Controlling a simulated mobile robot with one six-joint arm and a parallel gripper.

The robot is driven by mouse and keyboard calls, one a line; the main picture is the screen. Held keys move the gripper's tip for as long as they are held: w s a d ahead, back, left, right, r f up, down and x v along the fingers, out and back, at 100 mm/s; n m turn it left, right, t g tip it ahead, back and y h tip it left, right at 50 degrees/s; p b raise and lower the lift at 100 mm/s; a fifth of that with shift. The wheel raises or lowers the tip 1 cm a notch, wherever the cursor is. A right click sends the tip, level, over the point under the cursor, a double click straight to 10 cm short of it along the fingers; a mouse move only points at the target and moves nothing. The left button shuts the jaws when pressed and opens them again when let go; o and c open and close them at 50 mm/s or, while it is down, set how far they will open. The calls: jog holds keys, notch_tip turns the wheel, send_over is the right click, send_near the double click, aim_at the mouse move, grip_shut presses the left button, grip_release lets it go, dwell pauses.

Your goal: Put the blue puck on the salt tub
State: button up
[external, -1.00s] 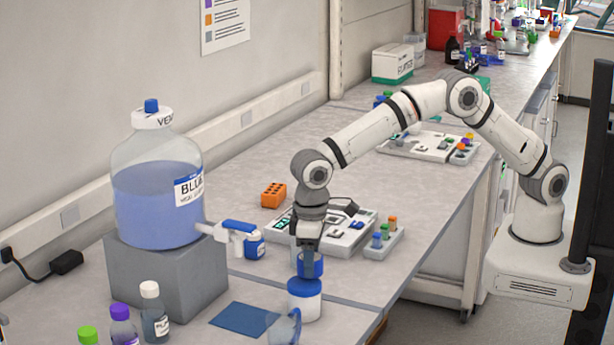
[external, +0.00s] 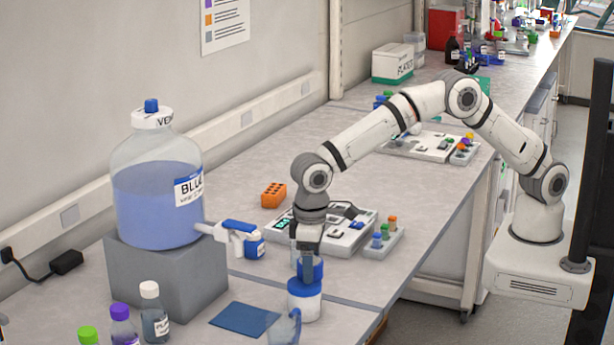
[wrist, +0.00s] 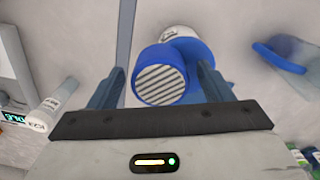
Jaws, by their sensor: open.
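The blue puck (external: 311,268) is at the top of the salt tub (external: 304,306), a white tub with a blue lid. It appears to rest on the lid; the exact contact is hidden. In the wrist view the puck (wrist: 160,76) shows a round, grey-ribbed top face, and the tub's blue lid (wrist: 199,50) shows behind it, offset up and right. My gripper (external: 310,258) points down over the puck. Its fingers (wrist: 160,72) stand open on either side of the puck, with gaps visible on both sides.
A blue mat (external: 243,319) and a clear jug (external: 285,328) lie close to the tub. A large blue-liquid carboy (external: 150,200) stands on a grey block at left. Several small bottles are at front left. The bench's right edge is near the tub.

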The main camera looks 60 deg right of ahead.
notch_tip(320, 180, up, 12)
jog(key=b, duration=0.1)
jog(key=shift+b, duration=0.4)
jog(key=d+r+m+t, duration=0.1)
jog(key=d+r, duration=0.3)
jog(key=d, duration=1)
jog(key=d+r+m, duration=0.1)
jog(key=d+r, duration=0.4)
jog(key=d, duration=0.9)
jog(key=s+d+t, duration=0.1)
jog(key=s+d, duration=0.6)
jog(key=d, duration=0.5)
jog(key=s+d+f, duration=0.3)
jog(key=s+d, duration=0.2)
jog(key=s, duration=0.1)
jog(key=s+d+f+m+t, duration=0.1)
jog(key=s+d+f, duration=0.3)
jog(key=s+d, duration=0.1)
jog(key=shift+s+t, duration=0.3)
jog(key=shift+s, duration=0.4)
